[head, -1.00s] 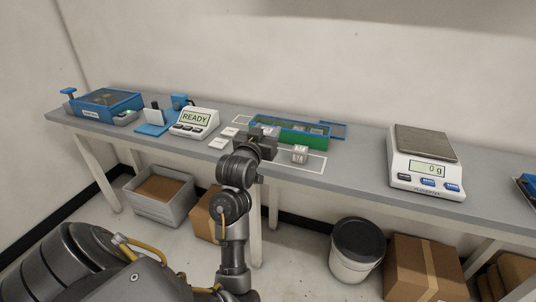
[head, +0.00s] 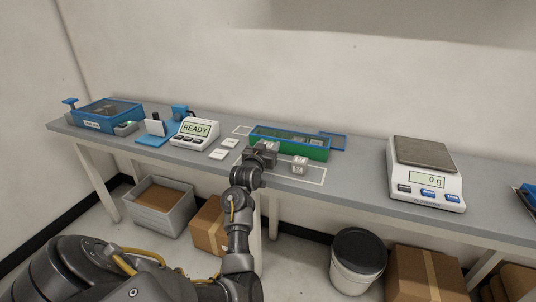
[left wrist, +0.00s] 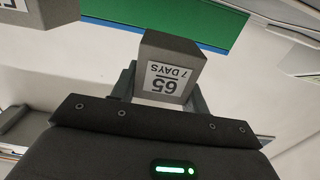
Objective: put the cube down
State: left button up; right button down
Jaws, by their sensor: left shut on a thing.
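My left gripper (head: 263,154) is shut on a grey cube (left wrist: 168,66). The cube's white label reads "65 7 DAYS", upside down in the left wrist view. In the head view the gripper is at the front of the green tray (head: 312,154) with a blue rim, inside a white outline on the bench. The held cube is mostly hidden there by the gripper. I cannot tell whether it touches the bench. A second grey cube (head: 299,166) stands on the bench, a little right of the gripper. My right gripper is not in view.
A scale (head: 426,180) reading 0 g stands to the right. A blue box (head: 107,113) is at the far left. Bench between second cube and scale is clear.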

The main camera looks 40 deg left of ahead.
pick_arm(q)
jog(key=f, duration=0.2)
jog(key=w+f, duration=0.1)
jog(key=shift+a+p, duration=0.25)
jog(key=shift+p, duration=0.15)
jog(key=shift+s+f, duration=0.15)
jog(key=shift+f, duration=0.2)
jog(key=shift+f, duration=0.1)
jog(key=shift+f, duration=0.2)
jog(key=o, duration=1.3)
jog(key=shift+c, duration=0.2)
